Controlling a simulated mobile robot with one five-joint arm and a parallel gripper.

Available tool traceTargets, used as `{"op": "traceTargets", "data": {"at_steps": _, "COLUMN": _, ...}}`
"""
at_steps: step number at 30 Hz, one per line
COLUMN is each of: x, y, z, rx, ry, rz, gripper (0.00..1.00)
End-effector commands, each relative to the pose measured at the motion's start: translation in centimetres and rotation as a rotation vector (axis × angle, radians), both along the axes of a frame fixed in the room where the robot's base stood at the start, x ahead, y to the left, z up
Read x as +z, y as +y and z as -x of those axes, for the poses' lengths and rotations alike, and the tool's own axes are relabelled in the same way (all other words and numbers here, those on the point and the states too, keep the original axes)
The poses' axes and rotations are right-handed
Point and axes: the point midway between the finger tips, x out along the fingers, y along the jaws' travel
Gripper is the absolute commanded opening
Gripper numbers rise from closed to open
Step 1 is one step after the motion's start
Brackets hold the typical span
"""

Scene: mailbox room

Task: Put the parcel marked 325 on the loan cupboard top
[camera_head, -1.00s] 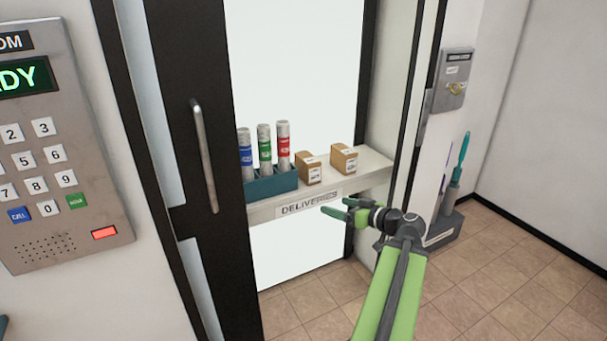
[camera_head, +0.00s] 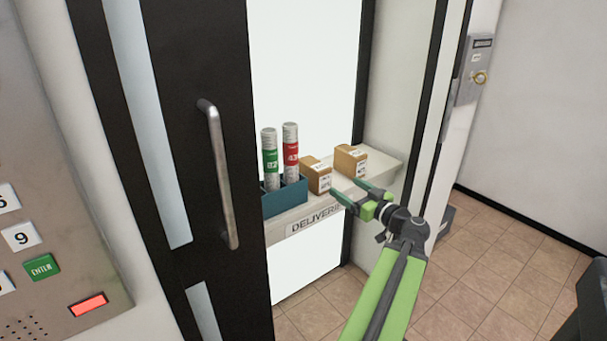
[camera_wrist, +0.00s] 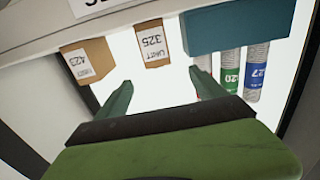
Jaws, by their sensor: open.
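The parcel marked 325 (camera_head: 316,175) is a small brown box with a white label. It stands on the deliveries shelf (camera_head: 309,228), beside the teal tube holder. In the wrist view, the parcel (camera_wrist: 154,43) appears upside down, with its label facing me. My gripper (camera_head: 350,190) is open and empty, in front of the shelf and apart from the parcel. In the wrist view, the parcel shows beyond and between the open fingers of my gripper (camera_wrist: 160,80). I cannot identify the loan cupboard in these views.
Another parcel, marked 423 (camera_wrist: 87,61), stands to the right of 325 in the head view (camera_head: 350,160). A teal holder (camera_head: 285,197) with upright tubes is on its left. A dark door with a handle (camera_head: 218,172) partly covers the holder. Tiled floor is open at right.

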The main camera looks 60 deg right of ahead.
Motion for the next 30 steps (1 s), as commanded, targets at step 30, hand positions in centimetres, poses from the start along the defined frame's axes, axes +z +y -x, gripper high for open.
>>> {"op": "traceTargets", "data": {"at_steps": 30, "x": -0.2, "y": -4.9, "z": -13.1, "rx": 0.0, "ry": 0.001, "rz": -0.001, "gripper": 0.8}}
